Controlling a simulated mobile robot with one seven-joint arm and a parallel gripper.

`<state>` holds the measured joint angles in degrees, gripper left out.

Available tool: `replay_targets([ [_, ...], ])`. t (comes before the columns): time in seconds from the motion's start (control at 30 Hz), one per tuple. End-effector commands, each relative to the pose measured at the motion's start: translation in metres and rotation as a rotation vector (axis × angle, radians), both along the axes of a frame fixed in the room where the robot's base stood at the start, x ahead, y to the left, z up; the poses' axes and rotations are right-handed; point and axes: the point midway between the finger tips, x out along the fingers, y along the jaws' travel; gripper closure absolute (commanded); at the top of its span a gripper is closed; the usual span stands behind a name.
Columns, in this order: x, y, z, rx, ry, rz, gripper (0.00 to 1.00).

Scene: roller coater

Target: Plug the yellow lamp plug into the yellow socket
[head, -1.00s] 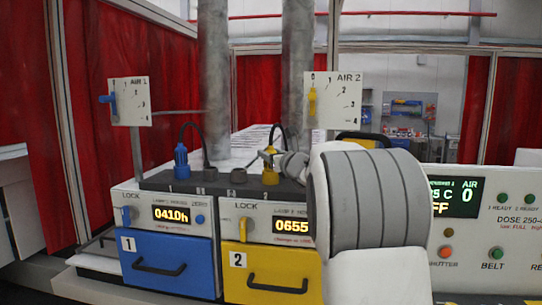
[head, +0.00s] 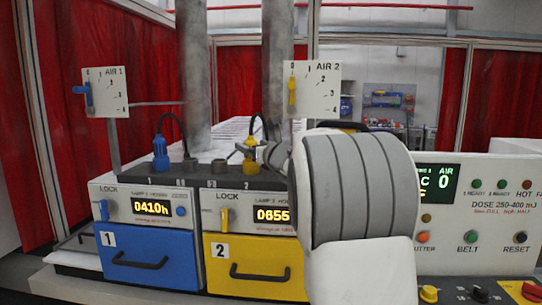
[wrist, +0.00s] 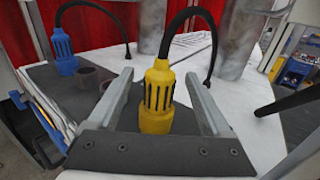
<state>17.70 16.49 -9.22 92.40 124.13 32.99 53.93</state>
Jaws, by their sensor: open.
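The yellow lamp plug (wrist: 158,90) stands upright, with a black cable curving from its top. The yellow socket (wrist: 155,122) appears to be the wider yellow base directly under it; the seam is too small to judge how deep the plug sits. In the head view the yellow plug (head: 249,146) is on the dark strip above the yellow drawer. My gripper (wrist: 160,76) is open, with one finger on each side of the plug and visible gaps. In the head view my gripper (head: 262,153) is beside the plug, its fingers partly hidden by my wrist.
A blue plug (head: 160,155) stands at the strip's left, with grey round sockets (head: 219,167) between. Two vertical grey pipes (head: 277,70) rise behind. The AIR 2 panel (head: 318,87) stands close behind my wrist. A control panel (head: 480,210) is at right.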

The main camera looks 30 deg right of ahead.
Motion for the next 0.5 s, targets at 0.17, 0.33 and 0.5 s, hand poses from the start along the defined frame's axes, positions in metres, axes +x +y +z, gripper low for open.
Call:
replay_targets([
  [0.17, -0.033, -0.001, -0.002, 0.0, -0.002, -0.003, 0.17],
  [0.33, -0.066, -0.001, -0.001, -0.001, -0.002, -0.003, 0.17],
  [0.5, -0.1, -0.001, -0.001, -0.001, -0.003, -0.002, 0.17],
])
